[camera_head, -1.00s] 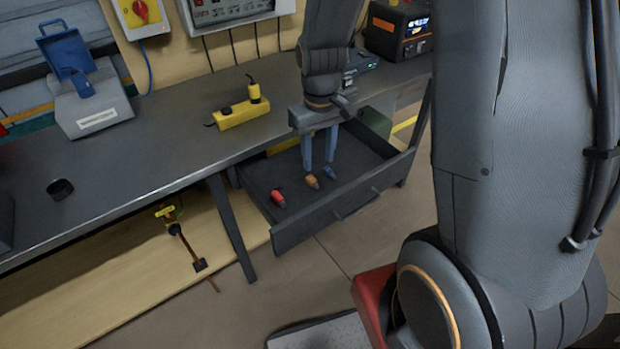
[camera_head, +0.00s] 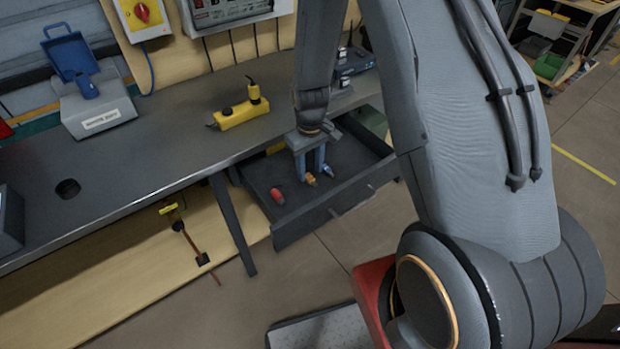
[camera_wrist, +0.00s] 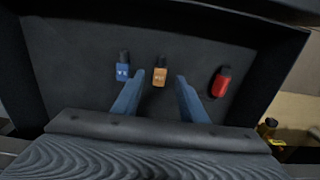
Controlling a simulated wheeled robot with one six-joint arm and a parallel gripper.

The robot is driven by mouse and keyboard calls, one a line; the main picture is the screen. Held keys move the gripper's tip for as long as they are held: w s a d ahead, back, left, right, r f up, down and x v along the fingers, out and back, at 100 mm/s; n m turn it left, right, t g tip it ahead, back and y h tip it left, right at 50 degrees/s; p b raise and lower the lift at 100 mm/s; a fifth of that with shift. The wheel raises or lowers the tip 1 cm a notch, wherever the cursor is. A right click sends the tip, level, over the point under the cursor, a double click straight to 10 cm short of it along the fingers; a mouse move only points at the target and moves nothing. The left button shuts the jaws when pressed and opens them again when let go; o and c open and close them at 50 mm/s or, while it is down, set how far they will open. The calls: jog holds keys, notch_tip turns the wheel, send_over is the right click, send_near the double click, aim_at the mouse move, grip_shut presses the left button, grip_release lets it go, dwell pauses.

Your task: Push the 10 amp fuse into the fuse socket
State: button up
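Three capped fuses lie in the open drawer: a red one (camera_head: 277,196), an orange one (camera_head: 311,179) and a blue one (camera_head: 328,172). In the wrist view the blue fuse (camera_wrist: 122,68) is left, the orange fuse (camera_wrist: 160,72) in the middle, the red fuse (camera_wrist: 221,82) right. Their markings are too small to read surely. My gripper (camera_head: 311,174) is open and points down into the drawer. In the wrist view its fingertips (camera_wrist: 158,79) flank the orange fuse; contact is not visible. I cannot tell for sure which fixture is the fuse socket.
The drawer (camera_head: 340,203) hangs open under the dark bench (camera_head: 140,155). On the bench stand a yellow block (camera_head: 236,117) with black-tipped posts and a grey labelled box (camera_head: 97,115) with a blue lever lid. A round hole (camera_head: 67,188) is at left. Bare bench lies between.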

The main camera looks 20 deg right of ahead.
aim_at(311, 181)
jog(key=shift+f, duration=1.3)
grip_shut()
jog(key=shift+r, duration=0.1)
